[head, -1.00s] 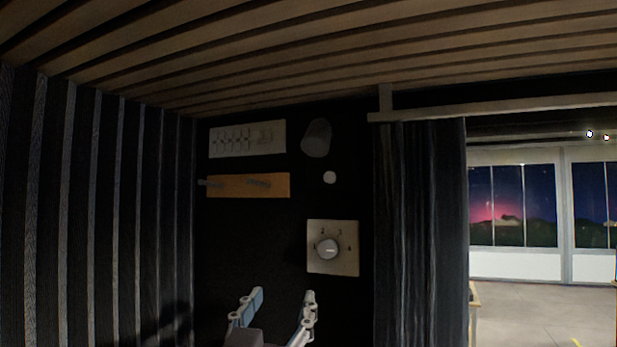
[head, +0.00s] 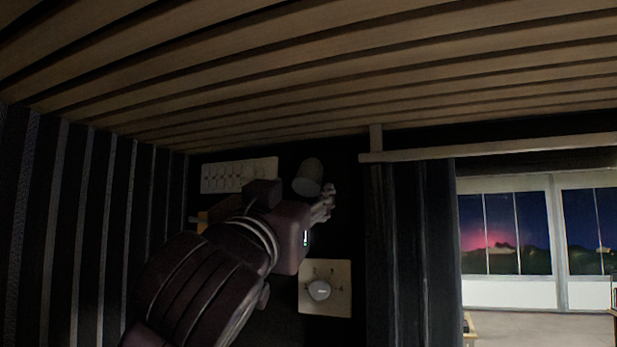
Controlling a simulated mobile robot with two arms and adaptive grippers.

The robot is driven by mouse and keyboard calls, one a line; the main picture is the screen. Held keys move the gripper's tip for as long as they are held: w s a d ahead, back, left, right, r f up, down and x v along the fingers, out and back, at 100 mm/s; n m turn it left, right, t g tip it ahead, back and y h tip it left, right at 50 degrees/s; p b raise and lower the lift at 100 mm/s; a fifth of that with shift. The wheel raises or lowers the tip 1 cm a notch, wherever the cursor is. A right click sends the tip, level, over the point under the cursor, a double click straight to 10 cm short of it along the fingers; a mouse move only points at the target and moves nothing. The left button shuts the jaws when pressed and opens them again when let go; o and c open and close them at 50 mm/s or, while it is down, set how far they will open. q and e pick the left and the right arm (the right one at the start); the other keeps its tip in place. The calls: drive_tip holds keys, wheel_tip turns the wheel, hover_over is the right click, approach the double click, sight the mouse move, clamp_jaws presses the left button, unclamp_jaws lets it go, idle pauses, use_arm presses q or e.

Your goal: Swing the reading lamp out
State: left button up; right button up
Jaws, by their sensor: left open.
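The reading lamp (head: 308,177) is a dull grey cylinder on the dark back wall, right of the white switch panel. My left gripper (head: 328,196) is raised just below and right of the lamp's lower end, with its fingers open. I cannot tell whether a finger touches the lamp. My left arm comes up from the lower left and hides the wall below the lamp, including the round white button seen there before. My right gripper is not in view.
A white switch panel (head: 222,178) and a partly hidden wooden hook rail (head: 213,213) are on the wall at left. A dial plate (head: 337,274) is below my gripper. A dark curtain (head: 408,255) hangs at right under a rail (head: 480,150). The slatted ceiling is close above.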

sight(305, 186)
use_arm(q)
drive_tip(key=p+x, duration=0.2)
drive_tip(key=x, duration=0.3)
drive_tip(key=shift+s+r+p, duration=0.1)
drive_tip(key=shift+r+p, duration=0.1)
drive_tip(key=shift+p, duration=0.15)
drive_tip(key=shift+w, duration=0.5)
drive_tip(key=shift+c, duration=0.7)
